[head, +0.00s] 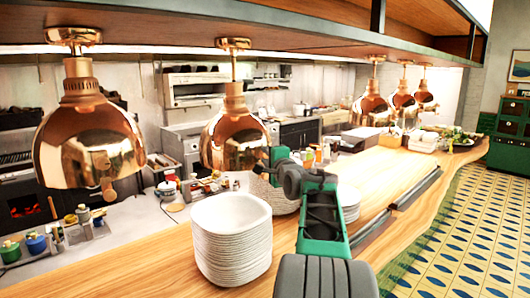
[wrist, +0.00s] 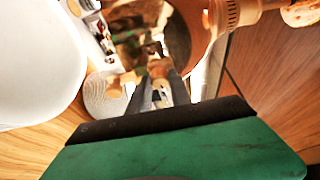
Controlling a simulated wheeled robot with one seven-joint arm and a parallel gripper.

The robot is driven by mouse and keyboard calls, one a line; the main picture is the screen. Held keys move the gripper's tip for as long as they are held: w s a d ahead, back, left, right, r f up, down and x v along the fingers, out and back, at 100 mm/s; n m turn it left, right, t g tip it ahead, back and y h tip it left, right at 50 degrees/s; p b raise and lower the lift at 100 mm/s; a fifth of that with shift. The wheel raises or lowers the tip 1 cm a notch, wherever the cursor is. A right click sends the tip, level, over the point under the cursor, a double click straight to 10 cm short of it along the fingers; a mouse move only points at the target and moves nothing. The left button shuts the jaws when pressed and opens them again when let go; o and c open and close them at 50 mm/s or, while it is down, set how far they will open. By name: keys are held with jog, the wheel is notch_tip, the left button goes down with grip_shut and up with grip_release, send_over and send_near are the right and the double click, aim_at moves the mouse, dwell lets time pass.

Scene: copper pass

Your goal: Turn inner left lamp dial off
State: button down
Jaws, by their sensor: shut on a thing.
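The copper heat lamp (head: 234,130), second from the left, hangs over the counter, and my arm reaches up to its lower right side. In the wrist view the shiny copper shade (wrist: 190,25) fills the top middle. My gripper (wrist: 158,76) points at the shade, its two dark fingers close together. They are shut on a small copper-coloured knob, the lamp dial (wrist: 158,67), at the shade's side. The dial's turn position cannot be told. In the head view my arm hides the fingertips and this dial.
Another copper lamp (head: 88,140) hangs at the left, and several hang farther right. A tall stack of white plates (head: 231,240) stands on the wooden counter (head: 150,262) below; more plates stand behind my arm. A wooden shelf (head: 330,40) runs overhead.

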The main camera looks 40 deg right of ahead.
jog(key=shift+m+g+p, duration=0.3)
jog(key=shift+m+p, duration=0.2)
jog(key=shift+m, duration=0.2)
jog(key=shift+f, duration=0.1)
jog(key=c, duration=1.2)
grip_release()
jog(key=b+v, duration=0.3)
jog(key=v, duration=0.4)
jog(key=shift+s, duration=0.3)
